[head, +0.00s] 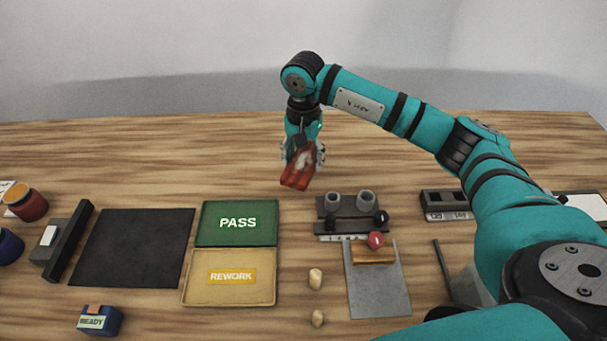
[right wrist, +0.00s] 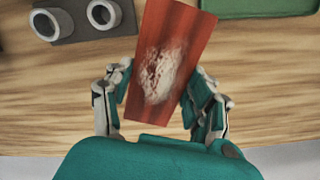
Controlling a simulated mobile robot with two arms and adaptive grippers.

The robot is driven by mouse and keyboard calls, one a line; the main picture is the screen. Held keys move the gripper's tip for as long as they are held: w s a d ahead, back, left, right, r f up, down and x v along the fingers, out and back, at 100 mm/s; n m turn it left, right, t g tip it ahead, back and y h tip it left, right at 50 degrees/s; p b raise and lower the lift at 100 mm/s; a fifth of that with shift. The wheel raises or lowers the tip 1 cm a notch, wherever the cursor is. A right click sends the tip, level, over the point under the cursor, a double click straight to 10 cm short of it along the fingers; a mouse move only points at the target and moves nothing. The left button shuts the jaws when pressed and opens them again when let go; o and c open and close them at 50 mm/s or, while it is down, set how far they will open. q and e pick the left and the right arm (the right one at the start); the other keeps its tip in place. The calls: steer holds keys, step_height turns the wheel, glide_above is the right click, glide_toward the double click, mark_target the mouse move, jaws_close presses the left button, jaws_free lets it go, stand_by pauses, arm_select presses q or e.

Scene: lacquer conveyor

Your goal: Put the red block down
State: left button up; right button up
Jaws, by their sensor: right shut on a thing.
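My right gripper (head: 304,154) is shut on the red block (head: 297,177) and holds it above the far middle of the table. The block is tilted and has a rough whitish patch on one face. In the right wrist view the red block (right wrist: 165,65) sits between the two fingers of the right gripper (right wrist: 160,92), with wood table behind it. The green PASS tray (head: 210,237) and the yellow REWORK tray (head: 230,297) lie to the left and nearer; both are empty. My left gripper is not in view.
A dark mat (head: 135,245) lies left of the trays. A fixture with two grey cylinders (head: 345,226) stands to the right, with a grey plate (head: 378,292) nearer. Two small pale pegs (head: 315,278) and a blue READY block (head: 100,320) lie in front. The far table is clear.

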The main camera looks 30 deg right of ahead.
step_height(320, 180, up, 2)
steer(key=shift+r, duration=0.15)
steer(key=shift+s+a, duration=0.2)
steer(key=shift+s, duration=0.05)
steer(key=s+a+n, duration=0.3)
steer(key=s+n, duration=0.1)
steer(key=s, duration=0.4)
steer(key=s+a+n, duration=0.3)
steer(key=s+n, duration=0.2)
steer(key=s, duration=0.3)
steer(key=shift+s+a+n, duration=0.3)
steer(key=shift+w, duration=0.1)
